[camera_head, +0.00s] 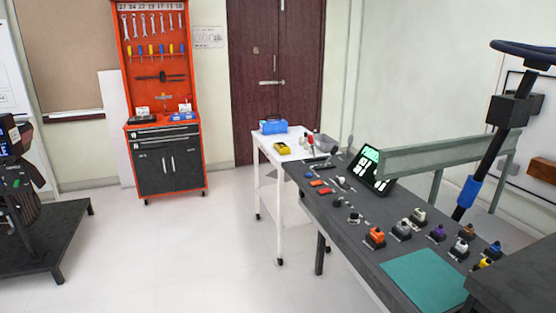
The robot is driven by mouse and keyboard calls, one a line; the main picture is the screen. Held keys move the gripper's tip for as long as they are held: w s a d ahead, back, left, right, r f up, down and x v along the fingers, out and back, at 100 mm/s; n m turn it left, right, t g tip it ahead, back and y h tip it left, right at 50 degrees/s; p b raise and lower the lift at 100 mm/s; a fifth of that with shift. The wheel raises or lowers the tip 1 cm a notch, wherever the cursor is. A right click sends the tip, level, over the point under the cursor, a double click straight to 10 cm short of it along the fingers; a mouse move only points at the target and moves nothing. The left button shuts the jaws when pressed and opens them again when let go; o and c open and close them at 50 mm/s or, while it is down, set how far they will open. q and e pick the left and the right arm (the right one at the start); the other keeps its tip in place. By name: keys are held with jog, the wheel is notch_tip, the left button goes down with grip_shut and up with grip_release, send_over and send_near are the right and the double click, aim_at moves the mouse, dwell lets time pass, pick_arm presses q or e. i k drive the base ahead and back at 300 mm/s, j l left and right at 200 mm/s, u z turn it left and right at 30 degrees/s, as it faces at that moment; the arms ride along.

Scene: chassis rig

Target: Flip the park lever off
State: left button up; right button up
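A dark bench (345,258) on the right carries several small controls. They include an orange one (375,237), a grey one (401,230), a purple one (437,233) and a yellow one (486,263). More small switches and levers lie toward its far end, with red ones (326,191) at the left edge. I cannot tell which is the park lever; labels are too small to read. A tilted panel with a green lit screen (370,157) stands on the bench. Neither of my grippers shows.
A steering wheel (525,50) on a dark column and a grey-green rail (440,155) rise behind the bench. A white cart (262,141) stands at its far end. A red tool cabinet (128,70) is against the back wall. The floor at left centre is clear.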

aim_at(310, 140)
jog(key=i+j+z, duration=0.45)
jog(key=i, duration=0.25)
jog(key=i+j+z, duration=0.1)
jog(key=i+j, duration=0.4)
jog(key=i+j+z, duration=0.1)
jog(key=i+j, duration=0.4)
jog(key=j, duration=0.15)
jog(key=i+j+z, duration=0.1)
jog(key=i+j, duration=0.35)
jog(key=j, duration=0.2)
